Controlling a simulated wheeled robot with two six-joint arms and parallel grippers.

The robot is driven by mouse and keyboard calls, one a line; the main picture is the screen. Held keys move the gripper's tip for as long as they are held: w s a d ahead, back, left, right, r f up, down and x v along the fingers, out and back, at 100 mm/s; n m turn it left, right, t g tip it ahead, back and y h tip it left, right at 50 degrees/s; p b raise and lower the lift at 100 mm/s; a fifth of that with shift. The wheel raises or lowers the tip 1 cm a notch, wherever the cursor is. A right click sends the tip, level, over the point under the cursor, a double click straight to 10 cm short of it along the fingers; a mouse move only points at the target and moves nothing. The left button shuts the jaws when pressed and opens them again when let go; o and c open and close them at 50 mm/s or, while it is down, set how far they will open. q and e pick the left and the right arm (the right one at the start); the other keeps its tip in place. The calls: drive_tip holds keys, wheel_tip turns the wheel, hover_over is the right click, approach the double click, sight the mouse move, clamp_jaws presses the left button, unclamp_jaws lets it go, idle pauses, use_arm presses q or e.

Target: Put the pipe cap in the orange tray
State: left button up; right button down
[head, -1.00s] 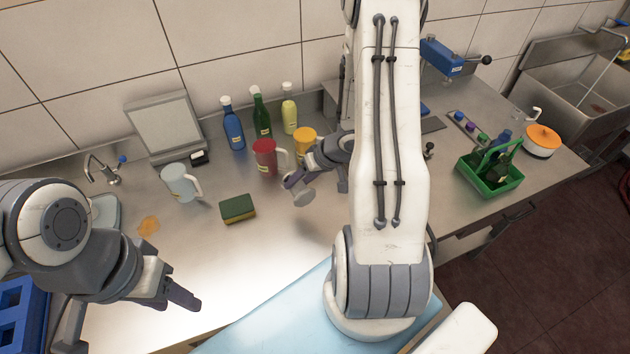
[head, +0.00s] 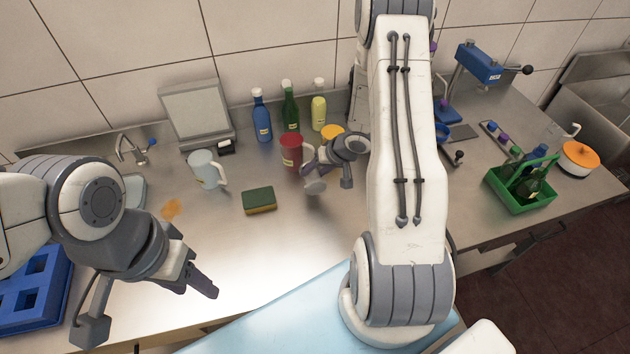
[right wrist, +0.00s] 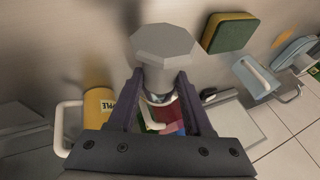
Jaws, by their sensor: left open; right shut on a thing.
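My right gripper (head: 316,176) is shut on the pipe cap (head: 314,187), a grey piece with a wide, flat, many-sided end. In the right wrist view the cap (right wrist: 162,45) sits between the two fingertips (right wrist: 162,85), its wide end pointing away from the palm. The gripper holds it over the steel counter, in front of the red mug and right of the sponge. My left gripper (head: 203,283) is open and empty over the counter's front left. I see no orange tray in either view.
A sponge (head: 259,200), a white jug (head: 208,169), a red mug (head: 291,152) and a yellow mug (right wrist: 98,106) stand nearby. Several bottles are behind. A blue tray (head: 62,305) is at left, a green caddy (head: 520,197) at right. The front middle of the counter is clear.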

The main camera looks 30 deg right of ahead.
drive_tip(key=shift+f, duration=1.95)
drive_tip(key=shift+f, duration=0.15)
drive_tip(key=shift+c, duration=1.6)
unclamp_jaws()
drive_tip(key=shift+r, duration=0.2)
drive_tip(key=p+v, duration=0.1)
drive_tip(key=v, duration=1.1)
drive_tip(key=shift+p, duration=0.35)
